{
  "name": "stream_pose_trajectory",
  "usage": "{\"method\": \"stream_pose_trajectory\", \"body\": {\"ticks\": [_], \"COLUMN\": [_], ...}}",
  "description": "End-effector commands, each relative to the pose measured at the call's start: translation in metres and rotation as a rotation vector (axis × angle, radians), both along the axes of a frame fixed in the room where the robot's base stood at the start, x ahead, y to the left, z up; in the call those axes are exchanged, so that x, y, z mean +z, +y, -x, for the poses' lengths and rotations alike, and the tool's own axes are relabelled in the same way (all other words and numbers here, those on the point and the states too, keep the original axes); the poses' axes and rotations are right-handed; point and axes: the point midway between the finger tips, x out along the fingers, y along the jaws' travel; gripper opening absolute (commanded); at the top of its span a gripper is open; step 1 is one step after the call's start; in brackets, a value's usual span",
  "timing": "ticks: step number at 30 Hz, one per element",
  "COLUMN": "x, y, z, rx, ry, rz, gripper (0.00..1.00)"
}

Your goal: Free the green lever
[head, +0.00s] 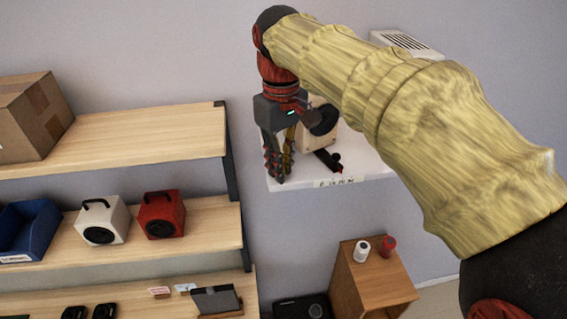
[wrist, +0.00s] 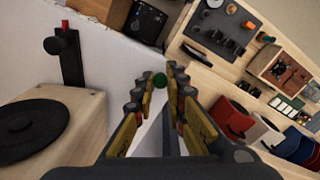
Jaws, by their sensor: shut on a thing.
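In the head view my gripper (head: 279,170) points down at the left end of a white wall shelf (head: 350,182), and the green knob cannot be made out there.
A wooden rack at left holds a cardboard box (head: 35,115), a blue bin (head: 30,230), a white speaker (head: 102,220) and a red speaker (head: 161,214). A wooden cabinet (head: 370,285) with two small cans stands below the shelf. The rack's dark post (head: 236,180) is left of my gripper.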

Motion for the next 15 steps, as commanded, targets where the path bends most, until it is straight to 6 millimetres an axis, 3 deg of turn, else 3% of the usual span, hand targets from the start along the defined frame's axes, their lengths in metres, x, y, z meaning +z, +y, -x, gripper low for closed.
{"method": "stream_pose_trajectory", "body": {"ticks": [15], "x": [0.002], "y": [0.021], "z": [-0.001], "rx": [-0.446], "ry": [0.001], "rz": [-0.002], "gripper": [0.00]}}
